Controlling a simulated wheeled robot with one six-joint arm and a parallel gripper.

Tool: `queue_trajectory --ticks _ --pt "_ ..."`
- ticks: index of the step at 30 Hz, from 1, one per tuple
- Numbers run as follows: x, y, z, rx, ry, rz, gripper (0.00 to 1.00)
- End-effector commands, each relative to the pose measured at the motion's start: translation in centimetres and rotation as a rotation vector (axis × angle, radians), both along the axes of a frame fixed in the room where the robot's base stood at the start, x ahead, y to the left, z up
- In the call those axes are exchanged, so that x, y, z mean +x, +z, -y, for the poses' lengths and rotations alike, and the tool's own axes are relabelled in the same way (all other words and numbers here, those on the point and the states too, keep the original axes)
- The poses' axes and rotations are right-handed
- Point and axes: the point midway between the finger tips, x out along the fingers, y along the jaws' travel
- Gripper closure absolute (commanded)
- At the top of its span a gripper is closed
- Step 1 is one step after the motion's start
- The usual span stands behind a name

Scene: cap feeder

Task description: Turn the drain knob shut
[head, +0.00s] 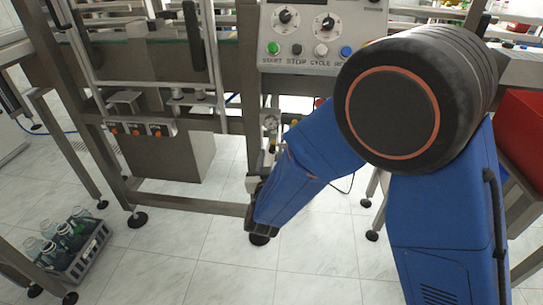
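The drain knob cannot be made out; the place around it is covered by my blue arm. A small air unit with a round pressure gauge (270,123) is fixed on the machine frame, just left of my forearm, and its lower part is partly hidden. My arm reaches down and left from the right side. Its dark end with my gripper (258,198) is low beside the frame's leg, below the gauge. The fingers are too small and covered to tell whether they are open or shut, or whether they touch anything.
A control panel (317,38) with dials and coloured buttons is above. The steel frame's lower bar (185,203) runs left of my gripper. A crate of bottles (84,264) stands on the floor at left. A red bin (522,135) is at right. Tiled floor is free in front.

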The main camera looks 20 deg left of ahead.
Motion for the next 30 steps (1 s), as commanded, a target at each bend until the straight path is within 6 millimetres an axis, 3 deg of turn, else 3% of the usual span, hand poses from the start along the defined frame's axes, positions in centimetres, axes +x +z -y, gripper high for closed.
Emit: queue_trajectory --ticks 10,15,30 --pt "0.29 0.0 -0.07 0.0 0.0 0.0 0.65" --pt "0.27 0.01 -0.07 0.0 0.0 0.0 1.0" --pt "0.25 0.03 -0.1 -0.109 0.0 0.026 1.0"
